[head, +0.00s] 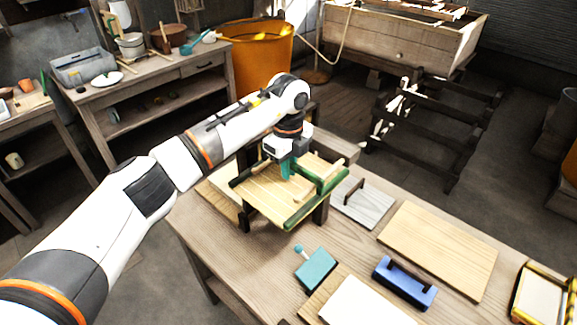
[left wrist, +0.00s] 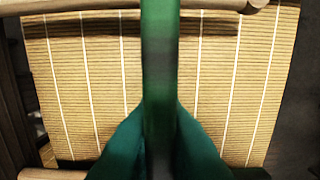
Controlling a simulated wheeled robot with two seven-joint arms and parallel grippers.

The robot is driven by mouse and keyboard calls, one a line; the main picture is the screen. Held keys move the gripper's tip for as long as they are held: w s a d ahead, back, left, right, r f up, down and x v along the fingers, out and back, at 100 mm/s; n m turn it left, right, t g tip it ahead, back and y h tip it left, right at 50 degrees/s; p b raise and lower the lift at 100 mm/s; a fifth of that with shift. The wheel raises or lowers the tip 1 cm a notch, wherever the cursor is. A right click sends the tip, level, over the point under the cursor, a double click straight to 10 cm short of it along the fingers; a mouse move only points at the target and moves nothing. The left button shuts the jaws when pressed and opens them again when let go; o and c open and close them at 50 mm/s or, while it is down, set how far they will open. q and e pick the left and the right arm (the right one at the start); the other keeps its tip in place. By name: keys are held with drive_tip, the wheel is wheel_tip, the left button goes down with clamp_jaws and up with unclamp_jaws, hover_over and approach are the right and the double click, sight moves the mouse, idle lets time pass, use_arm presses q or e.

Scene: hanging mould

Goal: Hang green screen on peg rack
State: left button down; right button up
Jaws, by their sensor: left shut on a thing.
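A pale slatted screen (head: 268,200) with a green bar (head: 318,201) along its right edge lies roughly flat above the workbench. In the left wrist view the slatted panel (left wrist: 75,90) with thin white lines fills the background. My left gripper (head: 287,172), with green fingers, reaches down over the screen; in the wrist view its fingers (left wrist: 160,125) are shut on a green bar running up the middle. Dark posts (head: 320,212) and a light wooden rod (head: 334,170) show around the screen. I cannot tell which belong to the peg rack. My right gripper is not in view.
On the workbench (head: 455,232) lie a grey float (head: 364,206), a wooden board (head: 437,248), a blue block (head: 404,284), a teal tool (head: 316,268) and a white sheet (head: 365,303). A yellow-edged frame (head: 540,297) is at the right. An orange tub (head: 258,62) stands behind.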

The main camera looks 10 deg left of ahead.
use_arm(q)
drive_tip(key=shift+f+b, duration=0.3)
drive_tip(key=shift+f, duration=0.2)
drive_tip(key=c, duration=1.4)
unclamp_jaws()
drive_tip(key=shift+r, duration=0.55)
wheel_tip(320, 180, up, 11)
drive_tip(key=b, duration=0.3)
